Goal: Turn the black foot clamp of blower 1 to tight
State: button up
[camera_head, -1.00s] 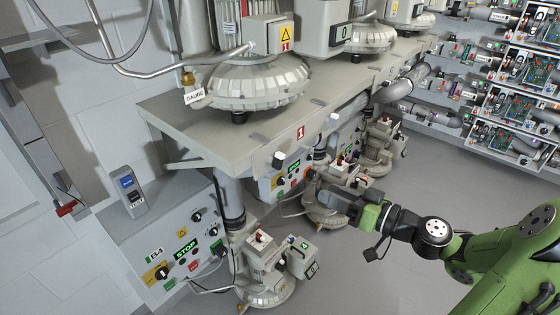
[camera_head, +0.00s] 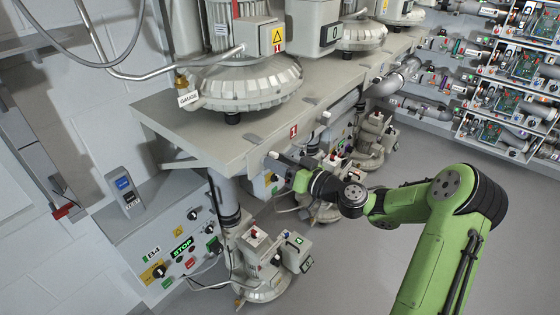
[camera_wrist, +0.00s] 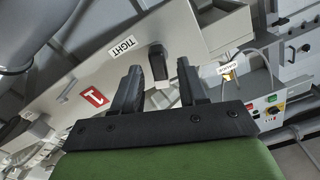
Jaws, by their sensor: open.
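The black foot clamp (camera_wrist: 156,55) stands out from the grey front edge of blower 1's bench in the wrist view, beside a TIGHT label (camera_wrist: 122,47). My gripper (camera_wrist: 159,70) is open, with its two dark fingers on either side of the clamp. I see gaps between clamp and fingers; I cannot tell how far the fingertips reach along it. In the head view, my gripper (camera_head: 288,163) is at the bench's front edge, below the red 1 label (camera_head: 293,131). Blower 1 (camera_head: 243,85) stands on the bench above. The gripper partly hides the clamp area there.
The bench top (camera_head: 185,125) overhangs pumps (camera_head: 262,265) and a B4 control panel (camera_head: 170,250) below. Further blowers (camera_head: 362,32) stand farther along the bench. Shelves of electronics (camera_head: 520,75) line the right side. The floor (camera_head: 360,240) at right is clear.

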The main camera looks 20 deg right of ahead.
grip_shut()
jog(key=shift+m, duration=0.4)
jog(key=shift+w+d+f+m+p, duration=0.15)
jog(key=shift+m+p, duration=0.55)
jog(key=shift+m, duration=1.45)
jog(key=shift+d+f+m+p, duration=0.2)
jog(key=shift+m+p, duration=0.5)
jog(key=shift+m, duration=1.5)
jog(key=shift+w+f+m+p, duration=0.2)
jog(key=shift+m+p, duration=0.5)
jog(key=shift+m, duration=1.45)
jog(key=shift+s+f, duration=0.1)
jog(key=shift+s, duration=0.05)
